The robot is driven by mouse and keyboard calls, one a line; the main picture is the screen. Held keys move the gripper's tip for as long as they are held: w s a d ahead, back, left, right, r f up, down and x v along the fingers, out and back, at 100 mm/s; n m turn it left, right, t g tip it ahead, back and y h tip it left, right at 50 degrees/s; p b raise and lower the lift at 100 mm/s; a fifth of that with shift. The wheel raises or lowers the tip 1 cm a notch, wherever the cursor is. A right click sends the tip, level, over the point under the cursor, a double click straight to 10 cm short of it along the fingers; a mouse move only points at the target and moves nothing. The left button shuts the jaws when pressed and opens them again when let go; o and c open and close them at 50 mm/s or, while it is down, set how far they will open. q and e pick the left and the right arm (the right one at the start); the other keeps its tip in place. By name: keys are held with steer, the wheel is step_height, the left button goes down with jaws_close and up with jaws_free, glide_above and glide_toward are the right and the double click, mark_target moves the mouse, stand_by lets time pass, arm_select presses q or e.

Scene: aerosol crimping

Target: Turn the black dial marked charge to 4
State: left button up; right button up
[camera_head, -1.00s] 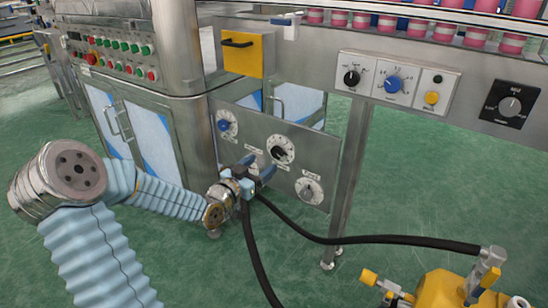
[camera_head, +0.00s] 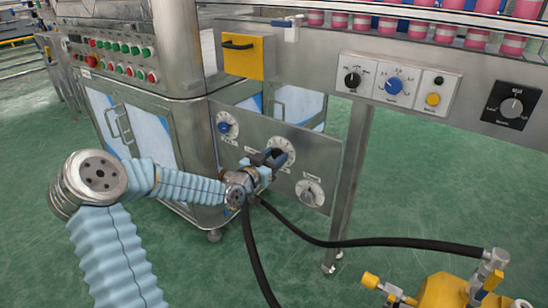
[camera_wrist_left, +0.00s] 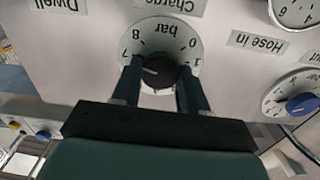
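The black dial (camera_wrist_left: 158,72) stands on a white scale plate marked "bar", under the upside-down label "Charge" (camera_wrist_left: 168,5). The figures 0, 1, 7 and 8 show; the lower scale is hidden behind the dial and my gripper. A pale line on the dial points to the picture's left, on the side of the 7. My left gripper (camera_wrist_left: 159,82) has one finger on each side of the dial, open around it; firm contact cannot be told. In the head view the left gripper (camera_head: 268,158) partly covers the charge dial plate (camera_head: 287,146). My right gripper is out of view.
On the same panel are a blue-knobbed dial (camera_head: 226,126) and a lower dial (camera_head: 310,192). A label "Hose in" (camera_wrist_left: 258,42) is beside the charge dial. A steel leg (camera_head: 349,190) stands right of the panel.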

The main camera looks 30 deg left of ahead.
arm_select(q)
steer(key=c, duration=0.3)
steer(key=shift+c, duration=0.2)
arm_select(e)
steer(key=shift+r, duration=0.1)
arm_select(q)
steer(key=shift+n+p, duration=0.4)
steer(key=shift+n, duration=0.6)
steer(key=n+p, duration=0.1)
steer(key=n, duration=0.1)
steer(key=shift+n, duration=0.3)
steer(key=n+p, duration=0.2)
steer(key=n, duration=0.3)
steer(key=shift+a, duration=0.15)
steer(key=n+p, duration=0.2)
steer(key=n, duration=0.5)
steer(key=n+p, duration=0.1)
steer(key=n, duration=0.3)
steer(key=shift+f+p, duration=0.25)
steer(key=shift+p, duration=0.1)
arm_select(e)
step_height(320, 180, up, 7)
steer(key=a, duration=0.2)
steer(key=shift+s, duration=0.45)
arm_select(q)
steer(key=shift+n, duration=0.3)
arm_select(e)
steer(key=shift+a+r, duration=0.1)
